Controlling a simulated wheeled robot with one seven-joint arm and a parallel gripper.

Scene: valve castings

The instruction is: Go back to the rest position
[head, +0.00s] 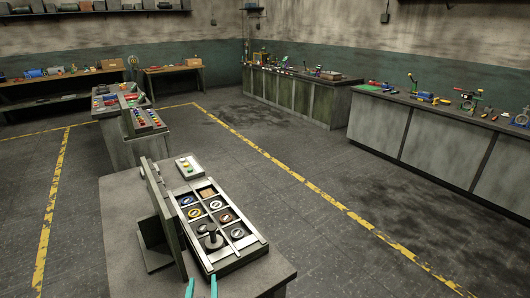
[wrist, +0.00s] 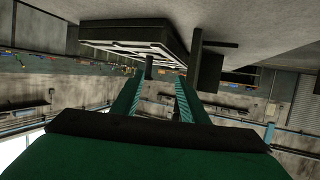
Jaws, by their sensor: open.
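My gripper (head: 201,288) shows at the bottom edge of the head view as two teal fingertips, apart from each other. In the wrist view my gripper (wrist: 166,84) is open, with nothing between its two green ridged fingers. A compartmented tray (head: 240,262) lies on the near bench, just beyond the fingertips in the head view. It holds several round pieces, and a dark upright piece with a broad base (head: 212,240) stands in its near left part. The tray also shows upside down in the wrist view (wrist: 130,33).
A dark upright panel (head: 164,212) stands left of the tray. A small button box (head: 189,167) sits behind it. The near bench (head: 120,205) has bare top at left. Another bench (head: 125,150) with coloured parts stands behind. Long counters (head: 430,140) line the right; the floor between is clear.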

